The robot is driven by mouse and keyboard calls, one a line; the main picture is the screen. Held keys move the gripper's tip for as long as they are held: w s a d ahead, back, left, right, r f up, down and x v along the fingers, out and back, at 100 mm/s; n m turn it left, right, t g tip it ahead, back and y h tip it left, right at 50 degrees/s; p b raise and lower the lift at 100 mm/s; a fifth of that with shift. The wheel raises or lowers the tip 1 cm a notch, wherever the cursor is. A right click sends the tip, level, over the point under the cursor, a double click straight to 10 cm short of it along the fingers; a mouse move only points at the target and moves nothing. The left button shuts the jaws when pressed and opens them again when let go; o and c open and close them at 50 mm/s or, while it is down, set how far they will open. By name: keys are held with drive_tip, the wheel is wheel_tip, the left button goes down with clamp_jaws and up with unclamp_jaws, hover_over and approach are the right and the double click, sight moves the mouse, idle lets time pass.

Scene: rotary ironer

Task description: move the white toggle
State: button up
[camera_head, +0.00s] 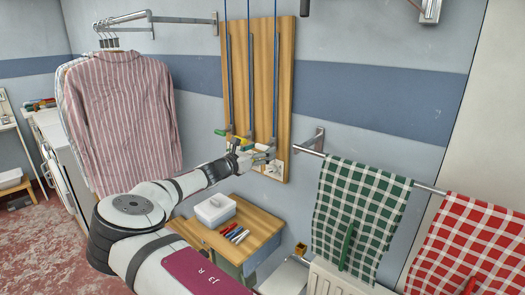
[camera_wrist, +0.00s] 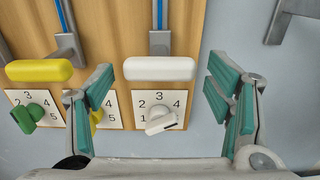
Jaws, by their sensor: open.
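The white toggle (camera_wrist: 159,68) is a rounded horizontal bar at the lower end of a blue cord, in front of the wooden board, in the wrist view. A white pointer knob (camera_wrist: 160,122) sits below it on a numbered plate, turned towards the lower left. My gripper (camera_wrist: 160,88) is open, one finger on each side of the toggle in the picture, with gaps on both sides. I cannot tell whether the fingertips reach its depth. In the head view my gripper (camera_head: 258,155) is at the lower part of the board and hides some of it.
A yellow bar (camera_wrist: 39,70) hangs left of my left finger. A green knob (camera_wrist: 27,118) and a partly hidden yellow knob (camera_wrist: 97,117) are on plates. A bracket (camera_head: 312,142) holds a towel rail to the right. A small wooden table (camera_head: 255,232) stands below.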

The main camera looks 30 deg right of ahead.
drive_tip(key=v, duration=1)
drive_tip(key=shift+a, duration=0.25)
drive_tip(key=shift+s, duration=0.1)
drive_tip(key=s+d+f+m+g+y, duration=0.1)
drive_tip(key=s+d+m+g+y, duration=0.25)
drive_tip(key=s+m, duration=0.35)
drive_tip(key=s+d+f+m+g+y, duration=0.25)
drive_tip(key=s+m+y, duration=0.25)
drive_tip(key=s, duration=0.4)
drive_tip(key=s+a+r+m+t+y, duration=0.1)
drive_tip(key=s+a+r+m+y, duration=0.1)
drive_tip(key=s+a, duration=0.4)
drive_tip(key=s+a+r+m+t+y, duration=0.2)
drive_tip(key=s+a+r, duration=0.5)
drive_tip(key=s, duration=0.5)
drive_tip(key=s+a+r+m+t+y, duration=0.2)
drive_tip(key=s+a+r+m+y, duration=0.2)
drive_tip(key=s, duration=0.5)
drive_tip(key=shift+a+r+m, duration=0.75)
drive_tip(key=shift+a+m, duration=0.25)
drive_tip(key=shift+a, duration=0.2)
